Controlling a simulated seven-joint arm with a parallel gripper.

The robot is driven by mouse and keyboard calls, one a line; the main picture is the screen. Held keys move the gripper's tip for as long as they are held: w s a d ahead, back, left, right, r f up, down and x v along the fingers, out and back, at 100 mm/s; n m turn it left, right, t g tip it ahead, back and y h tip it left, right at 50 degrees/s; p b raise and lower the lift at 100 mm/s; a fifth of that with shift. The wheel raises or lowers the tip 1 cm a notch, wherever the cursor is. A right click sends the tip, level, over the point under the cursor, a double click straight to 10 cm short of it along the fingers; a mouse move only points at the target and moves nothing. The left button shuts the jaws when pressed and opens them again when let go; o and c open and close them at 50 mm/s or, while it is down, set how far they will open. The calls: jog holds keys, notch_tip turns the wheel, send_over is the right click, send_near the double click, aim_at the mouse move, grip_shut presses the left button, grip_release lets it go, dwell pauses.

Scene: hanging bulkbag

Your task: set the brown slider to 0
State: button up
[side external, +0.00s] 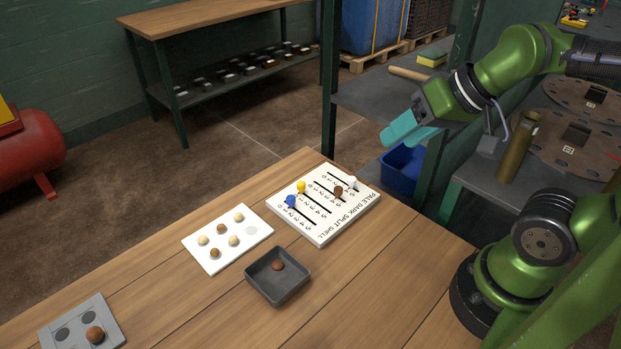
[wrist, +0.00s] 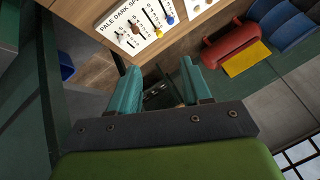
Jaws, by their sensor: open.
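The white slider board (side external: 322,236) lies on the wooden table, with several slots, printed numbers and the words PALE DARK SPLIT SHELL. The brown slider (side external: 338,191) sits toward the high-number end of its slot, near the lettering; its exact number is not readable. It also shows in the wrist view (wrist: 135,29). A white slider (side external: 352,182) is beside it, also toward that end. Yellow (side external: 301,187) and blue (side external: 291,201) sliders are near the 0 end. My gripper (side external: 405,136) is open and empty, above and to the right of the board, touching nothing; its teal fingers also show in the wrist view (wrist: 160,78).
A white tray (side external: 200,262) with several brown and cream balls, a dark bowl (side external: 277,299) with one brown ball, and a grey plate (side external: 72,345) with a brown ball share the table. A green post and shelf (side external: 365,100) stand behind. Space above the board is clear.

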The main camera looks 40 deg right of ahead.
jog(key=shift+f, duration=0.1)
jog(key=n+g+h, duration=0.2)
jog(key=n+g, duration=0.5)
send_near(339, 188)
notch_tip(339, 188, down, 8)
jog(key=shift+w+f, duration=0.1)
jog(key=shift+f, duration=0.05)
dwell(0.4)
grip_shut()
